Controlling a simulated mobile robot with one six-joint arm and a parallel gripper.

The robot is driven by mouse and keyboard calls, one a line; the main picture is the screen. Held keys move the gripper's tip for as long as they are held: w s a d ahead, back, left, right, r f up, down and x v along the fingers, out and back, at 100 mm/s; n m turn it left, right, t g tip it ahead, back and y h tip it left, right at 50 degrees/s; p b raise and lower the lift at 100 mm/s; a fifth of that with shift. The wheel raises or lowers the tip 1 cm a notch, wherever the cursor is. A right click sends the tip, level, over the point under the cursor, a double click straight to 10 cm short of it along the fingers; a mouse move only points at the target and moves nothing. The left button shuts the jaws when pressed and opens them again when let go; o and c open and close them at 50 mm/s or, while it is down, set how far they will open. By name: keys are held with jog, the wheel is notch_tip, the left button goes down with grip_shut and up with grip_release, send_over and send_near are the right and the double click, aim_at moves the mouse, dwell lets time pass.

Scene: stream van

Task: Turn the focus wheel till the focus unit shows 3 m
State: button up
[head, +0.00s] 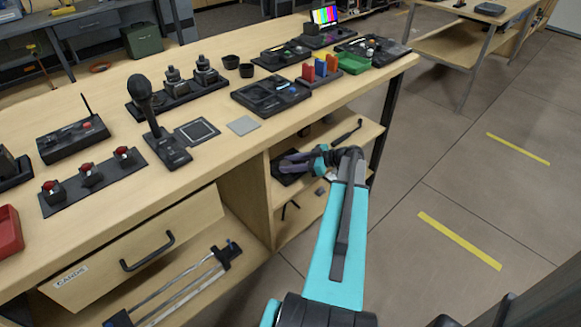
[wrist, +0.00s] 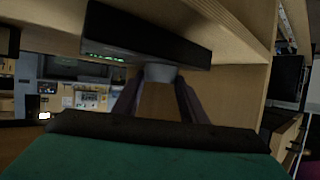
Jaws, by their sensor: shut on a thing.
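The focus unit (wrist: 150,38) is a dark box with a small green display (wrist: 104,57), tilted across the top of the wrist view. I cannot read its value. The focus wheel (wrist: 161,73) is a grey round piece at the unit's lower edge in that view. My gripper (wrist: 160,84) has its two dark fingers on either side of the wheel and is shut on it. In the head view my gripper (head: 284,162) reaches into the open shelf under the table top. There the unit is mostly hidden by my gripper and the shadow, and the wheel is hidden.
The wooden table top (head: 225,158) hangs over the shelf, and a wooden wall stands close at right in the wrist view. A drawer (head: 140,255) with a black handle is left of the shelf. The table holds a microphone (head: 150,110) and several trays. The floor at right is clear.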

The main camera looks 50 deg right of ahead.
jog(key=shift+s+a+f+m+t+h+b, duration=0.15)
jog(key=shift+m+t+h+b, duration=0.55)
jog(key=shift+b, duration=1.15)
jog(key=shift+m+h+b, duration=0.45)
jog(key=shift+m+h, duration=0.05)
jog(key=o, duration=1.1)
jog(key=shift+c, duration=0.2)
jog(key=v, duration=1.4)
jog(key=shift+r+p, duration=0.25)
jog(key=shift+p, duration=0.05)
